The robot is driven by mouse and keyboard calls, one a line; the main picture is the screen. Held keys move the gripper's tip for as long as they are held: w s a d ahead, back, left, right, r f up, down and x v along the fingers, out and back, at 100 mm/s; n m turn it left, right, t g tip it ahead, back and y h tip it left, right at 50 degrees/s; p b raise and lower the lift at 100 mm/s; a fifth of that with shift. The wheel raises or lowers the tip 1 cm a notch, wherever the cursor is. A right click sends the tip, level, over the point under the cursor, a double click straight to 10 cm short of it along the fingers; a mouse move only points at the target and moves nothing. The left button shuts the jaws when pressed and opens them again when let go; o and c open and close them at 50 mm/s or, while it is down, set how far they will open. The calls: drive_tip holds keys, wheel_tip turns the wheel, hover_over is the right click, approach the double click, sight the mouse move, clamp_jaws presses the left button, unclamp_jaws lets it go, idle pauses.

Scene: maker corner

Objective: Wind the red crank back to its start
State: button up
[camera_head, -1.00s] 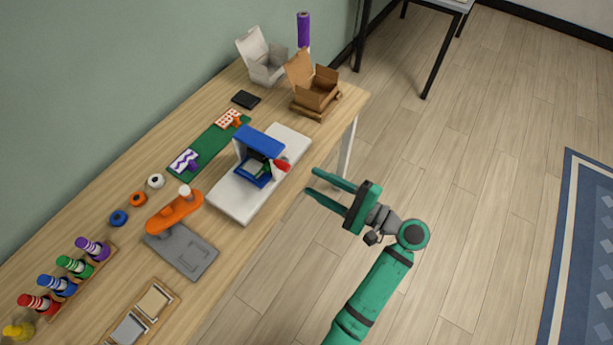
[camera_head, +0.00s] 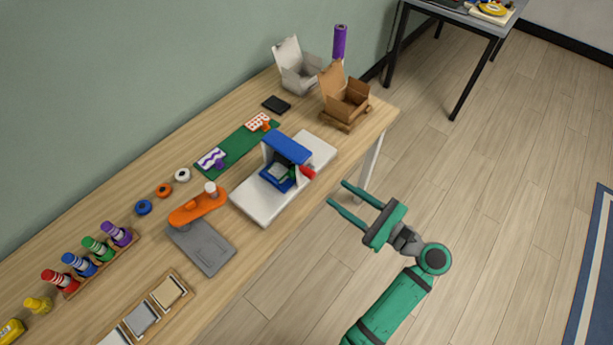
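The red crank (camera_head: 307,172) sticks out from the right side of a small blue machine (camera_head: 287,148) with a white base plate (camera_head: 262,203). A blue tray with a light and green piece shows inside the machine's frame. My gripper (camera_head: 338,193) is open and empty. It is off the table's front edge, to the right of the crank and apart from it. Its two teal fingers point left towards the machine. The crank's exact angle is hard to tell at this size.
On the wooden table (camera_head: 110,207) an orange press (camera_head: 197,206) with a grey base stands left of the machine. An open brown box (camera_head: 346,102) and a white box (camera_head: 298,75) stand at the far end. The floor around my arm is clear.

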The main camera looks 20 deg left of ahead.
sight(314, 176)
drive_tip(key=w+a, duration=0.1)
drive_tip(key=a, duration=0.2)
drive_tip(key=w+a+m, duration=0.1)
drive_tip(key=a, duration=0.3)
drive_tip(key=w+a+m, duration=0.1)
drive_tip(key=a, duration=0.2)
drive_tip(key=shift+w+a, duration=0.2)
drive_tip(key=shift+w, duration=0.15)
clamp_jaws()
